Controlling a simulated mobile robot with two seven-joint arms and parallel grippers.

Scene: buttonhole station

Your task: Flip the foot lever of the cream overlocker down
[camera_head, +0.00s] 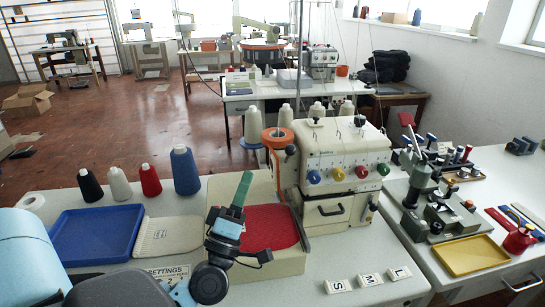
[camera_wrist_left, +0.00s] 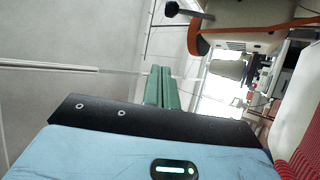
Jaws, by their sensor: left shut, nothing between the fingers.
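The cream overlocker (camera_head: 343,158) stands on the table right of my left gripper, with coloured dials on its front. An orange ring-shaped part (camera_head: 278,136) with a dark round knob (camera_head: 291,150) is at its left end. I cannot tell for sure which part is the foot lever. My left gripper (camera_head: 243,180) has green fingers, shut and empty, raised in front of the red pad, left of the overlocker and apart from it. In the left wrist view the green fingers (camera_wrist_left: 162,84) are together; a dark rod (camera_wrist_left: 188,11) and orange edge show beyond. My right gripper is out of view.
A red pad (camera_head: 268,228) lies on the cream base beside the overlocker. A blue tray (camera_head: 97,235) and several thread cones (camera_head: 185,171) are to the left. Lettered blocks (camera_head: 369,280) lie in front. A side table with a yellow tray (camera_head: 471,256) is at right.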

